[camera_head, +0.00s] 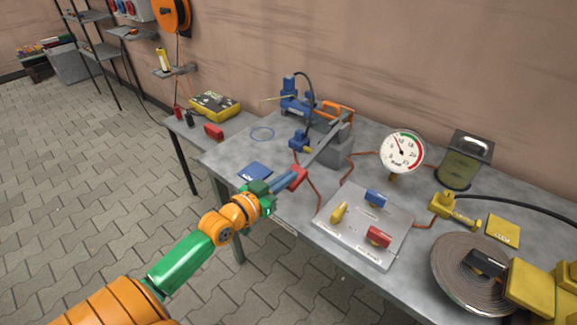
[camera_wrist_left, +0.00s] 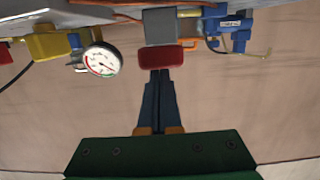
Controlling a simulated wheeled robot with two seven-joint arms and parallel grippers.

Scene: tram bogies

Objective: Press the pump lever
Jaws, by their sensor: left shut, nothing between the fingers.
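The pump lever is a grey bar (camera_head: 326,151) with a red grip (camera_head: 298,176) at its near end, reaching out from a grey block (camera_head: 337,150) on the table. In the left wrist view the red grip (camera_wrist_left: 160,56) is straight ahead, with the grey body (camera_wrist_left: 160,26) behind it. My left gripper (camera_head: 291,180) has its blue fingers shut and empty, their tips at the red grip. The tips (camera_wrist_left: 160,74) also meet the grip's edge in the left wrist view; whether they touch it I cannot tell. My right gripper is not in view.
A pressure gauge (camera_head: 402,150) stands behind a grey valve panel (camera_head: 383,242) with yellow, blue and red handles. A blue device (camera_head: 297,95) stands at the back. A round ribbed disc (camera_head: 455,272) and yellow blocks (camera_head: 531,288) fill the right. A blue card (camera_head: 255,172) lies near the left edge.

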